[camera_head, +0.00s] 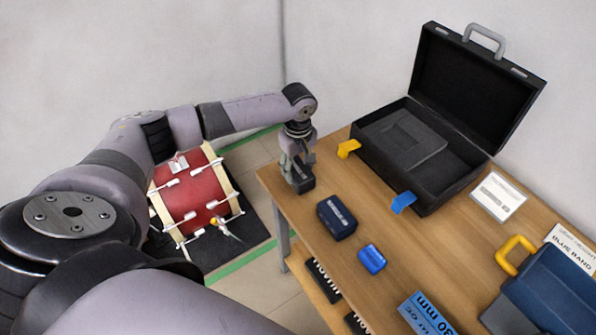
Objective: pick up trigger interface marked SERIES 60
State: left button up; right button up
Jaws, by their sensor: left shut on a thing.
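My left gripper (297,168) points down over the table's left end. It is shut on a small dark block (303,186), which is at or just above the tabletop; I cannot tell if it touches. No marking can be read on this block, so the frame does not show whether it is the SERIES 60 trigger interface. A dark navy box (337,217) with small pale lettering, too small to read, lies in front of it on the table. A smaller bright blue box (372,259) lies nearer. My right gripper is not in view.
An open black case (440,190) with a foam insert stands at the table's back, with yellow (348,149) and blue (403,202) tabs beside it. A white card (498,197) and a blue case (550,295) are at right. A red drum (190,198) stands on a floor mat.

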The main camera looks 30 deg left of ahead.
pick_arm(q)
jog(key=c, duration=0.8)
jog(key=shift+r, duration=0.1)
